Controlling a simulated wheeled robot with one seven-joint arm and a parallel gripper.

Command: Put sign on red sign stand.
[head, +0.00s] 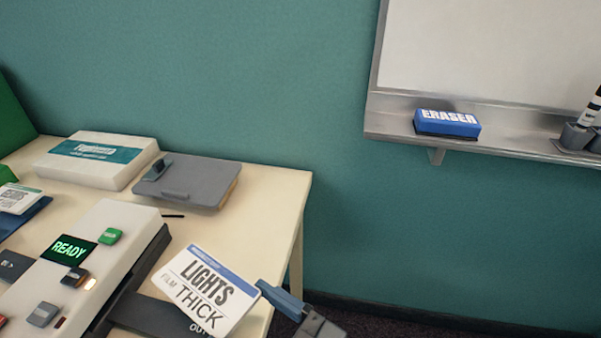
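I see no red sign stand in this view.
The machine (115,220) with a "READY" screen fills the left front. A white box (120,172), a grey clipboard-like case (205,178) and another sign (17,198) are on the table (270,205). A blue eraser (447,122) sits on the whiteboard ledge (510,135).

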